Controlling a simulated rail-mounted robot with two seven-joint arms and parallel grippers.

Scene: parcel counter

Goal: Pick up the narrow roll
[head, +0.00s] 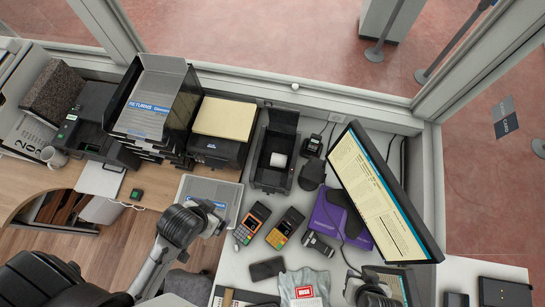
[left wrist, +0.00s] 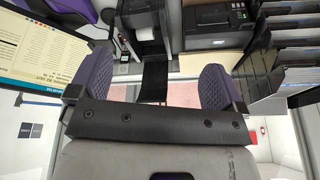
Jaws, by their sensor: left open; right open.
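A white roll (head: 279,160) sits in the open black printer (head: 269,178) at the middle of the counter. I take it for the narrow roll. It also shows in the left wrist view as a pale roll (left wrist: 145,33) near the top, which looks upside down. My left gripper (left wrist: 153,88) has its two purple ridged fingers wide apart with nothing between them. The roll is beyond the fingers. In the head view the left gripper is hard to make out. A dark rounded shape at the bottom edge appears to be my right gripper (head: 374,294); its fingertips are unclear.
Two card terminals (head: 252,222) and a purple box (head: 326,216) lie near the printer. A tilted monitor (head: 378,190) stands to the right. The stacked trays (head: 157,98) and a dark printer with yellow paper (head: 217,150) stand to the left. A window frame runs behind.

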